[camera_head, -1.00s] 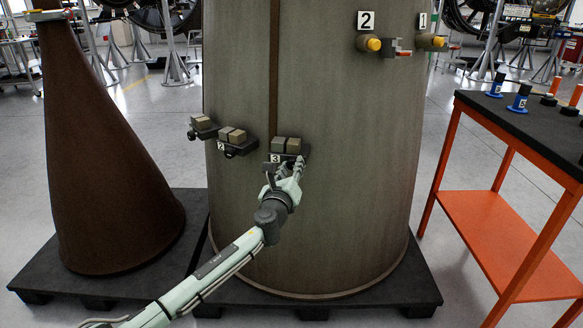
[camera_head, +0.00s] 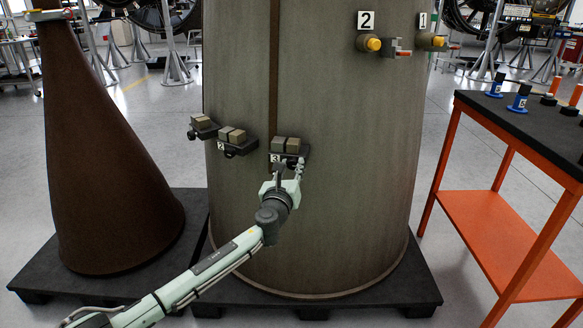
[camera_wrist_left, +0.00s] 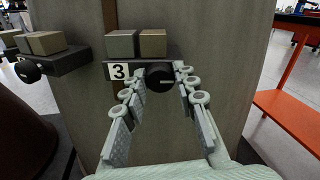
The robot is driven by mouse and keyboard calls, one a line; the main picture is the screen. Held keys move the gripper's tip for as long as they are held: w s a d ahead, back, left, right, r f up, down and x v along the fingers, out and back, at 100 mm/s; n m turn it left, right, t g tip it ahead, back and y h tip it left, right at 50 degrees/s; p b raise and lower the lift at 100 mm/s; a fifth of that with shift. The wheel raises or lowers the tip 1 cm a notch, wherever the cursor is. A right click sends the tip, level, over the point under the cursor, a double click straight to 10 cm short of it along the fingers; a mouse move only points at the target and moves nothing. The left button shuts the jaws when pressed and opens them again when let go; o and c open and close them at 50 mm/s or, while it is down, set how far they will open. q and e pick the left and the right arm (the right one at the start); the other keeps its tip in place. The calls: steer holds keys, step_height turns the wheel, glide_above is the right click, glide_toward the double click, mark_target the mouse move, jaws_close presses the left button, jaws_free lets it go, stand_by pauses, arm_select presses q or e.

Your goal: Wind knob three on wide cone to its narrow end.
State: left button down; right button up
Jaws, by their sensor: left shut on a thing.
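The wide cone (camera_head: 340,200) is the large grey-brown body in the middle of the head view. A small black ledge on its front carries two blocks (camera_head: 286,145) and the label 3 (camera_head: 275,158). Knob three (camera_wrist_left: 159,76) is a black round knob under these blocks, with a light mark on its face. In the head view my gripper hides most of it. My left gripper (camera_head: 287,167) is shut on this knob, one fingertip on each side in the left wrist view (camera_wrist_left: 160,72). My right gripper is not in view.
Two similar ledges with blocks (camera_head: 232,135) sit to the left. A narrower brown cone (camera_head: 105,170) stands at the left. Yellow-capped fittings (camera_head: 373,44) sit higher on the wide cone. An orange-framed table (camera_head: 500,240) with a black top stands at the right.

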arm_select(q)
steer(key=c, duration=1.2)
jaws_free()
steer(key=s, duration=0.4)
steer(key=s+a, duration=0.1)
steer(key=s, duration=0.2)
steer(key=s+a, duration=0.1)
steer(key=s, duration=0.3)
steer(key=shift+s+a, duration=0.15)
steer(key=shift+s, duration=0.2)
